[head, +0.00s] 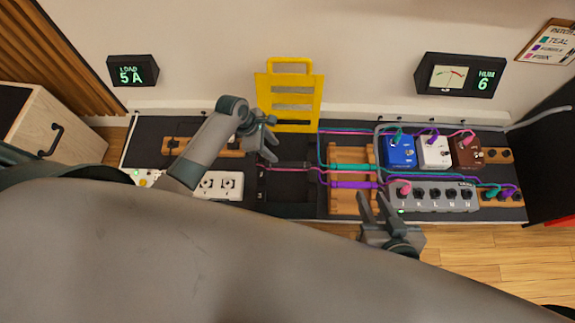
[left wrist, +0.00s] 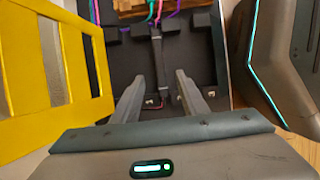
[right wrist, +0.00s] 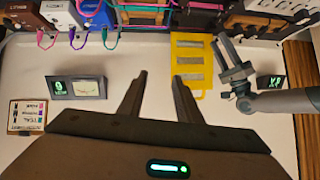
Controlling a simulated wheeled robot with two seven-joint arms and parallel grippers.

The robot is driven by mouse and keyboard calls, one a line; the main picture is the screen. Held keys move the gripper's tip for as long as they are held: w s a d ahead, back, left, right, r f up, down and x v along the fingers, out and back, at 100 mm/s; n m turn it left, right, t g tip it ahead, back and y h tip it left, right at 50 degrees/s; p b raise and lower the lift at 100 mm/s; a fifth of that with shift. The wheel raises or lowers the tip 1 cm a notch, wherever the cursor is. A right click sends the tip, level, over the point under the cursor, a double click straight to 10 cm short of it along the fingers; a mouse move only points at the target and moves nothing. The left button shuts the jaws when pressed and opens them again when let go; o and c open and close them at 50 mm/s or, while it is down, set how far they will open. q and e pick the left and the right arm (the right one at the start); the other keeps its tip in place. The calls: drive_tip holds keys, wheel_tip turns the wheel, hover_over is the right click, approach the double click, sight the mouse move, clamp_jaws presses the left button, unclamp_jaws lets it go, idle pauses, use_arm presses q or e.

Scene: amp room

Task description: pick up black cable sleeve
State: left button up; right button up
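A long dark strip that looks like the black cable sleeve (left wrist: 157,62) lies on the dark panel in the left wrist view, with a thin reddish cable at its near end. In the head view the sleeve (head: 288,167) is hard to make out against the black surface. My left gripper (head: 269,146) is open and empty above the panel, by the yellow rack. In the left wrist view the sleeve's near end shows between its fingers (left wrist: 160,95), apart from both. My right gripper (head: 376,207) is open and empty at the bench's front edge; it also shows in the right wrist view (right wrist: 158,85).
The yellow rack (head: 313,84) stands behind the left gripper. A wooden block (head: 345,206) carries teal and purple sleeves on cables. Blue (head: 399,153), white and brown pedals stand at right behind a grey socket strip (head: 455,204). A white outlet strip (head: 222,190) lies left.

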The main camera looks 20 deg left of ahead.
use_arm(q)
drive_tip(key=b, duration=0.2)
hover_over(287, 164)
drive_tip(key=a, duration=0.2)
drive_tip(key=f, duration=0.6)
drive_tip(key=shift+s+a+f, duration=0.1)
drive_tip(key=shift+s, duration=0.25)
drive_tip(key=shift+f, duration=0.1)
use_arm(e)
drive_tip(key=w+a+r+t+y, duration=0.2)
drive_tip(key=r+t, duration=0.3)
drive_tip(key=r, duration=0.4)
drive_tip(key=shift+w+a+t, duration=0.4)
drive_tip(key=shift+w+a, duration=0.1)
drive_tip(key=shift+w, duration=0.2)
use_arm(q)
drive_tip(key=shift+f+b, duration=0.1)
drive_tip(key=shift+b, duration=0.2)
drive_tip(key=shift+f, duration=0.35)
drive_tip(key=b+x, duration=0.2)
drive_tip(key=x, duration=0.2)
drive_tip(key=shift+b, duration=0.35)
drive_tip(key=shift+f, duration=0.2)
use_arm(e)
drive_tip(key=s+r+t+y, duration=0.2)
drive_tip(key=r+t, duration=0.3)
drive_tip(key=r, duration=0.4)
drive_tip(key=shift+s+a+r+t, duration=0.2)
drive_tip(key=shift+s+a+t, duration=0.25)
drive_tip(key=shift+s, duration=0.2)
